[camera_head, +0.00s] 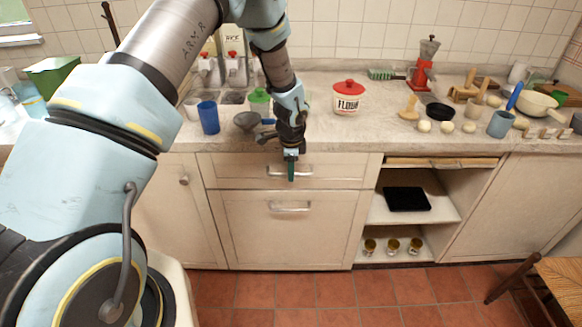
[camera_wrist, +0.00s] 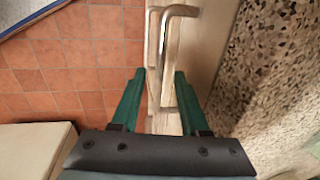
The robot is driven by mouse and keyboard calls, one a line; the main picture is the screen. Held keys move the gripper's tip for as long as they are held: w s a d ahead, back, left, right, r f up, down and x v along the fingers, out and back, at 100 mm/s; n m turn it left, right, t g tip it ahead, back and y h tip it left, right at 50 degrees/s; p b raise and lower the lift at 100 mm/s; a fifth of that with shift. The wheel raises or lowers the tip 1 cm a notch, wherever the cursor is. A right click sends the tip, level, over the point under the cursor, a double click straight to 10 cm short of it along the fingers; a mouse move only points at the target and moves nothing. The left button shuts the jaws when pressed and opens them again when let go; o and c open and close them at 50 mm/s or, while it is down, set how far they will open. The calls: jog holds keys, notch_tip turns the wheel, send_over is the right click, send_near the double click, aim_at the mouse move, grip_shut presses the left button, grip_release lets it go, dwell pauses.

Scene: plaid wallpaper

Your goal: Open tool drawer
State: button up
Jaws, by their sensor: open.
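A wide cream upper drawer (camera_head: 235,170) sits under the counter and looks shut. Its metal bar handle (camera_head: 276,171) is partly hidden behind my gripper (camera_head: 291,170). My gripper points down in front of this drawer front, at the handle's middle. In the wrist view my gripper (camera_wrist: 158,85) shows two green fingers spread apart with nothing clasped. The handle (camera_wrist: 171,14) shows there beyond the fingertips, roughly in line with the gap. Whether a finger touches the handle I cannot tell. No label shows which drawer is the tool drawer.
A larger lower front (camera_head: 290,240) with its own handle (camera_head: 289,207) is below. The counter holds a blue cup (camera_head: 208,117), a funnel (camera_head: 247,121) and a flour jar (camera_head: 348,100). Open shelves (camera_head: 400,225) are at right. The tiled floor (camera_head: 300,295) in front is clear.

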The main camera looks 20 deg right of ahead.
grip_shut()
dwell(0.4)
dwell(1.1)
